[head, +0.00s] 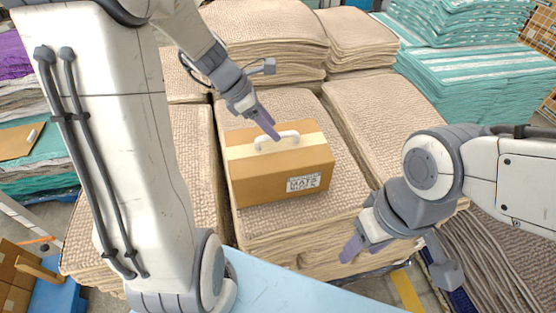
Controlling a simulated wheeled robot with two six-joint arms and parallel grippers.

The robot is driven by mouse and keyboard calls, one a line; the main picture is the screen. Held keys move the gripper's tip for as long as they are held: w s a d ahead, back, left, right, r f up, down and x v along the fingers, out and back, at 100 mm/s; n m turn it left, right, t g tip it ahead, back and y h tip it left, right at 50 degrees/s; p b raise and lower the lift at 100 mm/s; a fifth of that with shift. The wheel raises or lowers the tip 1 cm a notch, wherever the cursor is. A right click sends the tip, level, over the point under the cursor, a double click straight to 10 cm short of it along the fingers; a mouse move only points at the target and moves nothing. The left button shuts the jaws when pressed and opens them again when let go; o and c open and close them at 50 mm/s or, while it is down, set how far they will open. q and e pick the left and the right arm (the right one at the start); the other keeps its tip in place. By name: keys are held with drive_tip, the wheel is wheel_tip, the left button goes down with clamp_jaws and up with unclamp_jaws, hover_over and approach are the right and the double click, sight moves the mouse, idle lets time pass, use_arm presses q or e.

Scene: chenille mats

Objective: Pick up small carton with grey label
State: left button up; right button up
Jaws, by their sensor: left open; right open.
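A small brown carton (262,183) with a pale tape band and a white carry handle (276,140) on top sits on a stack of beige chenille mats. A greyish-white label (304,183) with dark print is on its front face. My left gripper (270,130) is open, with its purple fingertips right at the handle from above and behind. Whether it touches the handle I cannot tell. My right gripper (352,246) is open and empty, in front and to the right of the carton, over the stack's front edge.
Stacks of beige mats (372,118) surround the carton's stack, with teal mats (480,85) at the back right. A light blue surface (285,288) lies in front. Other brown cartons (14,275) stand at the lower left.

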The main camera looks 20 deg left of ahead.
sight(277, 156)
use_arm(q)
drive_tip(key=x, duration=0.4)
drive_tip(key=shift+a+f, duration=0.1)
drive_tip(key=shift+f, duration=0.15)
clamp_jaws()
drive_tip(key=shift+w+r, duration=0.1)
idle(1.1)
